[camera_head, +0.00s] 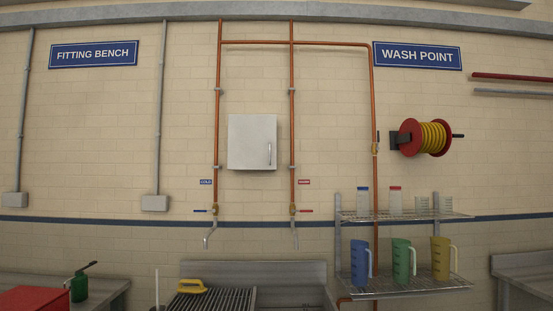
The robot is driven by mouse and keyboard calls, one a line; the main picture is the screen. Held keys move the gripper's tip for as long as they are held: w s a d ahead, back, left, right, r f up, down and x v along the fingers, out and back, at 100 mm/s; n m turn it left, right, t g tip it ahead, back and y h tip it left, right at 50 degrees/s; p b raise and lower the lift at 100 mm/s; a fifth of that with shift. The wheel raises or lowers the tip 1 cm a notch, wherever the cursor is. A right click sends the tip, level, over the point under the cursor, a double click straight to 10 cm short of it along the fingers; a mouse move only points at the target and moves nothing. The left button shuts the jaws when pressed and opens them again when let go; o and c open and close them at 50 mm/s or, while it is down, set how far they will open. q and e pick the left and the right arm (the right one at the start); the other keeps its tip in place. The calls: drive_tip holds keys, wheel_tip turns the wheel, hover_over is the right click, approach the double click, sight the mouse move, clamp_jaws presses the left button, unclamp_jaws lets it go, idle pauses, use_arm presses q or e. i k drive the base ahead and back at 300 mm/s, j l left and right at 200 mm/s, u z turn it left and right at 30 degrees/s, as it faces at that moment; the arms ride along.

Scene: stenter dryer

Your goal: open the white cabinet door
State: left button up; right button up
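The white cabinet (250,142) hangs on the tiled wall a little left of the middle of the head view, between two vertical copper pipes. Its door looks shut and faces me. A slim vertical handle (269,153) sits near the door's lower right edge. Neither of my grippers shows in this view, so nothing of mine touches the cabinet or its handle in the picture.
Copper pipes (292,120) run close to both sides of the cabinet, with taps below. A sink (305,272) with a slatted rack and a yellow brush (192,287) is underneath. A wire shelf (405,284) with jugs stands right. A red hose reel (425,138) hangs right.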

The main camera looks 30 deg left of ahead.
sight(251, 139)
drive_tip(key=i+l+u, duration=0.1)
drive_tip(key=i+u, duration=0.15)
drive_tip(key=i, duration=0.25)
drive_tip(key=i+l+u, duration=0.2)
drive_tip(key=i, duration=0.35)
drive_tip(key=i+l+u, duration=0.25)
drive_tip(key=i, duration=0.25)
